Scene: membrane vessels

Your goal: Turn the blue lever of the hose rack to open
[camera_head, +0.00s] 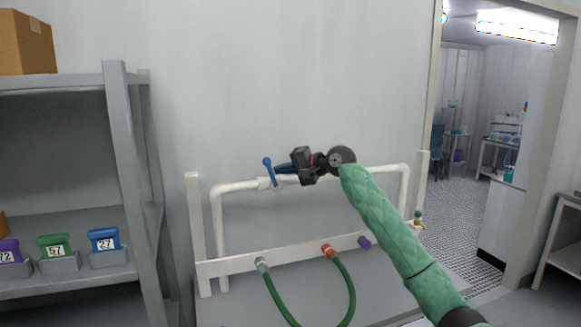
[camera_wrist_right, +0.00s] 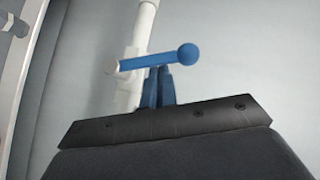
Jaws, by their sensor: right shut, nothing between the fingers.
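The blue lever (camera_head: 268,171) stands up from a valve on the white top pipe of the hose rack (camera_head: 238,187), tilted slightly in the head view. In the right wrist view the lever (camera_wrist_right: 170,58) lies across the picture with its round knob to the right. My right gripper (camera_head: 281,168) is shut and empty, its blue fingers close beside the lever on its right side. In the right wrist view the fingertips (camera_wrist_right: 159,72) meet the lever's edge; I cannot tell if they touch it. My left gripper is not in view.
Green hose (camera_head: 346,283) hangs from the rack's lower bar (camera_head: 295,254) in a loop. A grey shelf (camera_head: 75,80) with several coloured bins stands at the left. A doorway opens to another room at the right. The wall above the rack is clear.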

